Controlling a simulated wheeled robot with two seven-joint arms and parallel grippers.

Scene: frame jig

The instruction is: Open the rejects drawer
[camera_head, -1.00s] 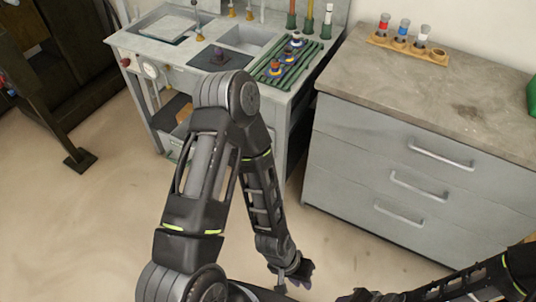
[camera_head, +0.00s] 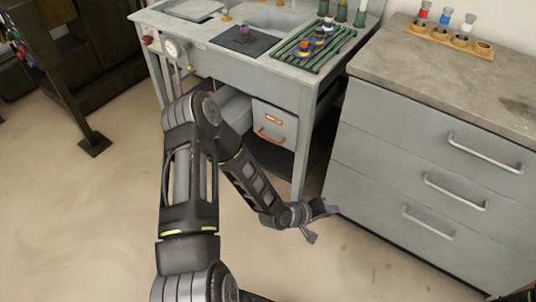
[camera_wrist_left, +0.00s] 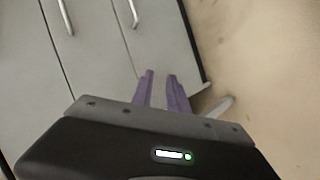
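A grey drawer front (camera_head: 288,121) with a small orange label and an orange handle (camera_head: 270,137) is under the workbench in the head view. The label is too small to read, and I cannot tell how far this drawer is shut. The grey cabinet has three shut drawers (camera_head: 400,175) with metal bar handles; no rejects label shows on them. My left gripper (camera_head: 322,224) is open and empty, low beside the cabinet's front left corner and apart from the orange handle. Its purple fingers show apart in the left wrist view (camera_wrist_left: 160,76), with cabinet fronts beyond. My right gripper is out of view.
The workbench (camera_head: 215,52) bears a green rack (camera_head: 312,50) and a dark pad. A wooden holder (camera_head: 450,39) with coloured vials stands on the cabinet. A bench leg (camera_head: 302,150) stands right of the orange-handled drawer. Open floor lies left and in front.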

